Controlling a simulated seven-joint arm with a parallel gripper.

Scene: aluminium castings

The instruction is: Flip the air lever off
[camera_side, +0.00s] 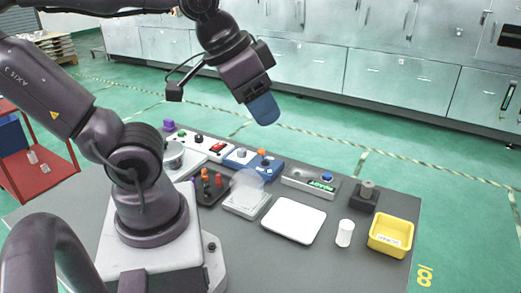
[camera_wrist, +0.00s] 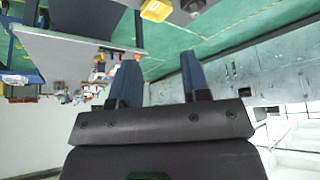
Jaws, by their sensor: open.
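My gripper (camera_side: 263,108) is raised well above the far side of the table, open, with blue fingers. In the wrist view the two fingers (camera_wrist: 161,78) stand apart with nothing between them. I cannot tell for sure which fitting is the air lever. A blue panel (camera_side: 272,171) with an orange knob (camera_side: 263,152) sits at the back middle of the table. Left of it is a white panel (camera_side: 193,141) with dark knobs and a red switch (camera_side: 218,146). Right of it is a grey unit (camera_side: 297,184) with a blue knob (camera_side: 327,177) and a green label. My gripper touches none of them.
On the grey table (camera_side: 325,262) are a white tray (camera_side: 293,220), a white cup (camera_side: 345,233), a yellow bin (camera_side: 391,236), a dark block (camera_side: 364,197) and a clear-topped box (camera_side: 247,197). A dark stand (camera_side: 212,190) holds orange-red pieces. The table's front right is clear.

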